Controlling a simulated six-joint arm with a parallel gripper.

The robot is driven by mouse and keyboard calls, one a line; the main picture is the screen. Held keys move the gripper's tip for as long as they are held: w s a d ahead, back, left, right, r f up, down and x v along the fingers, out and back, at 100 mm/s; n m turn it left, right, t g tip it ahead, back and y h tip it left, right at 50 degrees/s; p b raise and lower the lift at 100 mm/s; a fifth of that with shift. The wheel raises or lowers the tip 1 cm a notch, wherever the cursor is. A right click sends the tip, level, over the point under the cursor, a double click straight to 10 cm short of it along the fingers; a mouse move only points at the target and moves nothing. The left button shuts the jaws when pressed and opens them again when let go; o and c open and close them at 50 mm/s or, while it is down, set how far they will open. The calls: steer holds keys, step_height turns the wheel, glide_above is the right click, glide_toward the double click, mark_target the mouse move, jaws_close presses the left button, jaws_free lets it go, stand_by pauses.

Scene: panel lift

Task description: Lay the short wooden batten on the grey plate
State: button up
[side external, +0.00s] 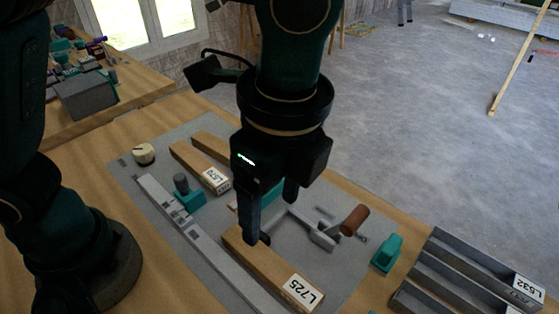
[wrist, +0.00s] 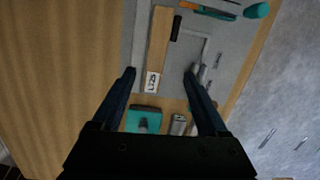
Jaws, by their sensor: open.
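In the side view, a wooden batten labelled L725 (side external: 262,268) lies flat at the front. A batten labelled L570 (side external: 195,165) and another piece of wood (side external: 212,146) lie further back; which one is the short batten is not certain. All rest on a flat grey sheet (side external: 150,180), the likeliest grey plate. My gripper (side external: 271,220) points down, open and empty, with one finger by the L725 batten's far end; contact cannot be told. In the wrist view, the L725 batten (wrist: 159,45) runs upward beyond the open fingers (wrist: 160,76).
A long pale rail (side external: 200,235) lies left of the L725 batten. A brown-handled tool (side external: 353,221), teal block (side external: 386,252) and teal piece with a grey knob (side external: 186,195) stand nearby. A cream knob (side external: 144,153) is at left.

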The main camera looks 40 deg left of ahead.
steer(key=s+a+n+t, duration=0.2)
steer(key=a+n, duration=0.6)
steer(key=s+a+r+n+t+h, duration=0.1)
steer(key=s+a+n+t, duration=0.1)
steer(key=a+n, duration=0.6)
steer(key=shift+a+r+n+t, duration=0.25)
steer(key=shift+a+n+t, duration=0.2)
steer(key=shift+t, duration=0.25)
